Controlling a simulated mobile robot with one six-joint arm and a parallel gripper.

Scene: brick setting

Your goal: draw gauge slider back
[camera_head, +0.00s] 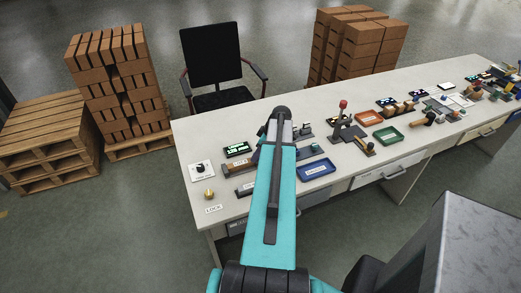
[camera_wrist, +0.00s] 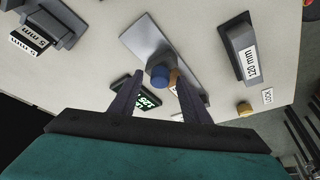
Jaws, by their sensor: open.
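A small orange-brown piece (camera_wrist: 174,77) shows just behind the knob, partly covered by the right finger. In the head view my arm hides the gripper and the knob. A brown piece in a dark holder (camera_head: 240,166) shows left of my arm.
A block labelled 120 mm (camera_wrist: 241,52) stands to the right in the wrist view, with a brass knob (camera_wrist: 245,109) nearby. Blocks labelled 5 mm (camera_wrist: 36,36) are at the left. A lit display (camera_wrist: 145,103) is near the left finger. A blue tray (camera_head: 316,169) lies right of my arm.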

